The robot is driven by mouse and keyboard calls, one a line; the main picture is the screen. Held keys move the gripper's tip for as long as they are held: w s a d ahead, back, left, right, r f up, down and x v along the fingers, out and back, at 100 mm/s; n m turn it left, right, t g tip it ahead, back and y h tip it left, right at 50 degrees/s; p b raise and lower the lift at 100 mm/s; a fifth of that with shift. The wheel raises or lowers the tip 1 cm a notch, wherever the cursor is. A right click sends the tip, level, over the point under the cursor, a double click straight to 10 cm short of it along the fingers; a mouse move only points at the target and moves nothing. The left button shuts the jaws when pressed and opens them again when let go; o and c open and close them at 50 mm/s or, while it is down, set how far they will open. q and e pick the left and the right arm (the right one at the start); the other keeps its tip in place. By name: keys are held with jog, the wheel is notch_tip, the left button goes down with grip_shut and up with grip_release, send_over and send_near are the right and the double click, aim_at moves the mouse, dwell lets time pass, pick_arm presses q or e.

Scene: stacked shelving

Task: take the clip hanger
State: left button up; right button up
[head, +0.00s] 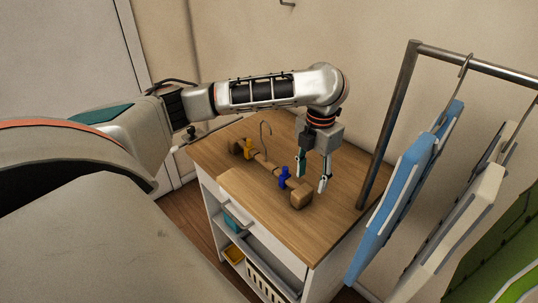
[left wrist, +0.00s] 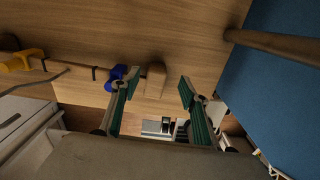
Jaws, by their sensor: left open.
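The clip hanger (head: 302,195) lies on the wooden top of a cabinet in the head view. It has a thin bar with wooden end blocks, a yellow clip, a blue clip and a metal hook. My left gripper (head: 312,182) is open and points down near the hanger's blue-clip end. In the left wrist view, the hanger's end block (left wrist: 155,78) appears between the open fingertips of the left gripper (left wrist: 159,84), with the blue clip beside one finger. Whether the fingers touch it I cannot tell. My right gripper is not in view.
The wooden cabinet top (head: 222,150) is otherwise clear. A metal rail (head: 475,66) stands at the right, with a blue garment (head: 397,190) and a white garment (head: 465,215) hanging from it. Its post is close to my left gripper. A wall rises behind.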

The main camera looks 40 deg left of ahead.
aim_at(309, 185)
pick_arm(q)
jog(key=f, duration=0.2)
jog(key=f+b, duration=0.1)
jog(key=f, duration=0.2)
jog(key=shift+a+f, duration=0.25)
jog(key=shift+f, duration=0.05)
jog(key=shift+w, duration=0.1)
grip_shut()
